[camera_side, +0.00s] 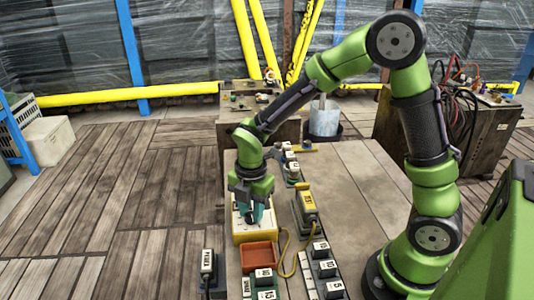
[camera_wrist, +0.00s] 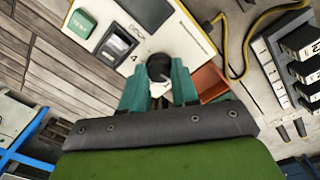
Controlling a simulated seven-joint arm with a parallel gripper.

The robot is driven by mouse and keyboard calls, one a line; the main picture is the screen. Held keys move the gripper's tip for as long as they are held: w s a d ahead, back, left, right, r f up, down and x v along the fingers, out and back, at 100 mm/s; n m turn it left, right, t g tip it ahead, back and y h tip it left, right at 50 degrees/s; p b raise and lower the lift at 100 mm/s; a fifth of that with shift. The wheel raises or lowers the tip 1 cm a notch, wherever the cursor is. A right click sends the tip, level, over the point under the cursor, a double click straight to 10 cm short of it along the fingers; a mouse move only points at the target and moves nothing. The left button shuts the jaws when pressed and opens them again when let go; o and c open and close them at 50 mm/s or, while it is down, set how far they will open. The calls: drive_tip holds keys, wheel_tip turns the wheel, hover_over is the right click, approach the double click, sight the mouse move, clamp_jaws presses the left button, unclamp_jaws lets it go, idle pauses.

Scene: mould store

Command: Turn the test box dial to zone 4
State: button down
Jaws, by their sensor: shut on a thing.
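The test box (camera_side: 246,237) is a cream and yellow box on the table; its face also shows in the wrist view (camera_wrist: 184,36), with a green button (camera_wrist: 82,24) and a dark display (camera_wrist: 148,12). Its dial (camera_wrist: 159,68) is a dark round knob with a pale part below it. My gripper (camera_side: 254,218) points down over the box, and in the wrist view its teal fingers (camera_wrist: 158,88) stand on both sides of the knob, shut on it.
An orange-red tray (camera_side: 259,256) stands right in front of the box. A yellow device (camera_side: 307,207) with a yellow cable lies to its right. Blocks with number labels (camera_side: 320,250) stand at the front. A labelled dark block (camera_side: 207,264) stands at the left. The table's right part is bare.

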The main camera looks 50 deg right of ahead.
drive_tip(key=shift+m, duration=0.3)
drive_tip(key=m, duration=1.2)
drive_tip(key=shift+r+m, duration=0.1)
drive_tip(key=shift+m, duration=0.2)
drive_tip(key=m, duration=1.1)
drive_tip(key=shift+m, duration=0.3)
drive_tip(key=m, duration=0.6)
drive_tip(key=shift+m+g, duration=0.3)
drive_tip(key=shift+m, duration=0.1)
